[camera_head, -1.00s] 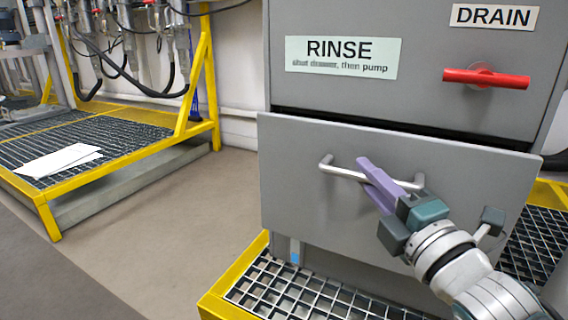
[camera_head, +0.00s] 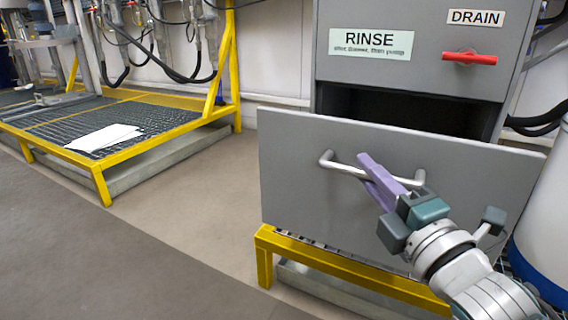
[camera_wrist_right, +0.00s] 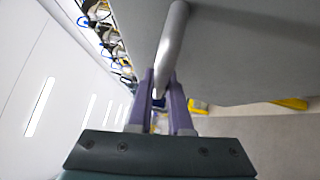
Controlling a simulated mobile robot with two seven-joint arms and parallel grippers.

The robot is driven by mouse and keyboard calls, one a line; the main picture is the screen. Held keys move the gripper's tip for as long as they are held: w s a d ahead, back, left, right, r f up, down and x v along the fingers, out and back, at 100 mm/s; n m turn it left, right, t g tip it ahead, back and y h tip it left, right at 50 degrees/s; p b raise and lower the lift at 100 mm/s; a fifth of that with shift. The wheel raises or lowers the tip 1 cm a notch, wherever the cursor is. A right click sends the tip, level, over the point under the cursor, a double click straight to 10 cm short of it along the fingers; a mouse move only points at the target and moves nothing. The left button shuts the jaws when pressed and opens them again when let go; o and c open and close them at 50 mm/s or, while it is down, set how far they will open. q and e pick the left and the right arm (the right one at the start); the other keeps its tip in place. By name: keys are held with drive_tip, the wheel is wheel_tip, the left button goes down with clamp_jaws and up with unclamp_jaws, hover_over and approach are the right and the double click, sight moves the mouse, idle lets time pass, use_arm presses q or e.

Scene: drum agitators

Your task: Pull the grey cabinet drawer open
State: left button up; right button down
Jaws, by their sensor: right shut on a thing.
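The grey drawer (camera_head: 310,195) stands well out from the grey cabinet (camera_head: 420,75), with a dark opening showing above and behind its front panel. A silver bar handle (camera_head: 343,169) runs across the drawer front. My right gripper (camera_head: 372,172) has purple fingers shut on this handle. In the right wrist view the handle (camera_wrist_right: 172,45) passes between the fingers (camera_wrist_right: 160,95) of my right gripper. The inside of the drawer is mostly hidden by its front panel. My left gripper is not in view.
A RINSE label (camera_head: 370,44) and a red DRAIN lever (camera_head: 469,58) are on the cabinet above the drawer. A yellow-framed grating platform (camera_head: 345,268) lies under the drawer. A white and blue drum (camera_head: 545,230) stands close at right. Floor (camera_head: 170,230) at left is clear.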

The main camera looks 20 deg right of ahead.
idle(0.3)
drive_tip(key=c, duration=0.8)
unclamp_jaws()
drive_tip(key=shift+w+d, duration=0.1)
drive_tip(key=shift+c, duration=0.2)
drive_tip(key=s+f+p, duration=0.1)
drive_tip(key=s+p, duration=0.2)
drive_tip(key=s, duration=0.7)
drive_tip(key=shift+a+f, duration=0.15)
drive_tip(key=shift+a, duration=0.2)
